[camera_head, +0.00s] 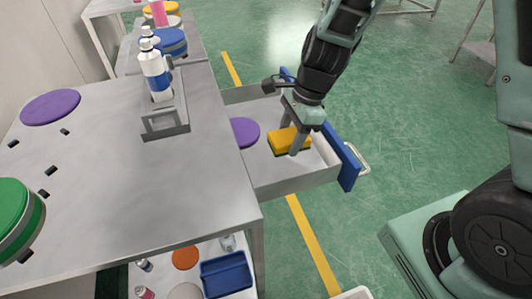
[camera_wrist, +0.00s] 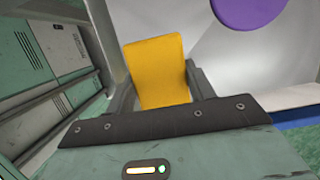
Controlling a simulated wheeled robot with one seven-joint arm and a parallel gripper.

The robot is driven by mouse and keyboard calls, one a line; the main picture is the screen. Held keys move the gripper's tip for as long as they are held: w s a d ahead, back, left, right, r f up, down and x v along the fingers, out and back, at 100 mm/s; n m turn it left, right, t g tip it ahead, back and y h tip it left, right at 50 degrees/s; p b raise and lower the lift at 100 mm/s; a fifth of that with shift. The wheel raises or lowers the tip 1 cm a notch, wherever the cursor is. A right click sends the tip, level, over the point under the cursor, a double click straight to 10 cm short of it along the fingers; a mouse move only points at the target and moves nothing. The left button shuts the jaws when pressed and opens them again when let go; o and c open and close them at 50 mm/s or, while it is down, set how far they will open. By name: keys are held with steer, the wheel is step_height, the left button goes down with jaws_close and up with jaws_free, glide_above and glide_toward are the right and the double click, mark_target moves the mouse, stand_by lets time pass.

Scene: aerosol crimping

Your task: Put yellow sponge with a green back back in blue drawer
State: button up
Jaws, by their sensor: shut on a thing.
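The yellow sponge (camera_head: 287,139) with a dark green back is low inside the open drawer, whose blue front (camera_head: 347,168) faces right. My gripper (camera_head: 295,140) reaches down into the drawer and is shut on the sponge. The wrist view shows the sponge (camera_wrist: 157,72) between my two fingers (camera_wrist: 160,88). I cannot tell whether the sponge touches the drawer floor. A purple disc (camera_head: 245,131) lies in the drawer, to the left of the sponge.
The grey table (camera_head: 130,200) adjoins the drawer on the left. It carries a bottle rack (camera_head: 165,121) with white bottles, a purple disc (camera_head: 50,107) and a green round container (camera_head: 18,215). A blue tray (camera_head: 226,275) is on the lower shelf. Green floor is open beyond the drawer.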

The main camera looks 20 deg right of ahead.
mark_target(284, 168)
step_height(284, 168, down, 8)
steer(key=shift+f+b, duration=0.2)
steer(key=shift+b, duration=0.7)
